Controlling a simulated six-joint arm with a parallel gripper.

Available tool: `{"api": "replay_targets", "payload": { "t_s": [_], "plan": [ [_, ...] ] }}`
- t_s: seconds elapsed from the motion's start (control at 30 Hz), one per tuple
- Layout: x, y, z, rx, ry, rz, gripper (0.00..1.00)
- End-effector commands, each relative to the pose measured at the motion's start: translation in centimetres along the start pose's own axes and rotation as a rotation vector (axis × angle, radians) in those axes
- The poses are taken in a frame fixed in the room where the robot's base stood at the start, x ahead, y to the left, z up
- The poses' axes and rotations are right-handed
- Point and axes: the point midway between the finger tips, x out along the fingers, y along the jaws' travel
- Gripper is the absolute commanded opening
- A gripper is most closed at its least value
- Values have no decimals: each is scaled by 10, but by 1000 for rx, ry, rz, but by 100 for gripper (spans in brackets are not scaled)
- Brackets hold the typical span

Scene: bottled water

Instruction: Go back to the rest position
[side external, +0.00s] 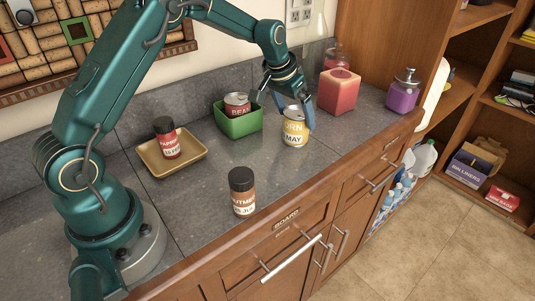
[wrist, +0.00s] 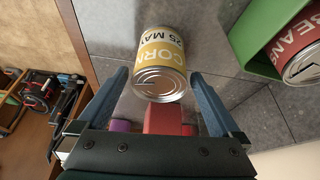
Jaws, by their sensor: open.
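My gripper (side external: 290,100) is at the corn can on the worktop, its blue fingers apart. The corn can (side external: 294,132) has a yellow and white label and stands upright on the grey counter. In the wrist view the can (wrist: 161,60) shows in line with the gap between my fingertips (wrist: 160,78), with a narrow space on each side. How far the fingertips reach down beside it is hard to tell.
A green bin (side external: 238,124) holds a beans can (side external: 237,104). A tan tray (side external: 172,157) holds a paprika jar (side external: 167,140). A nutmeg jar (side external: 242,192) stands near the front edge. A red block-like container (side external: 339,92) and a purple jar (side external: 403,94) stand at the right.

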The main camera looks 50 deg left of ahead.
Motion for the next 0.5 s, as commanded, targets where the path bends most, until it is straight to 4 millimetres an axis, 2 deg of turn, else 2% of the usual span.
{"api": "replay_targets", "payload": {
  "t_s": [0.17,0.3,0.5],
  "plan": [
    [-8,1,-8,-24,42,-2,100],
    [-38,4,-28,-95,158,-2,100],
    [-99,26,5,-50,142,11,100]
  ]
}}
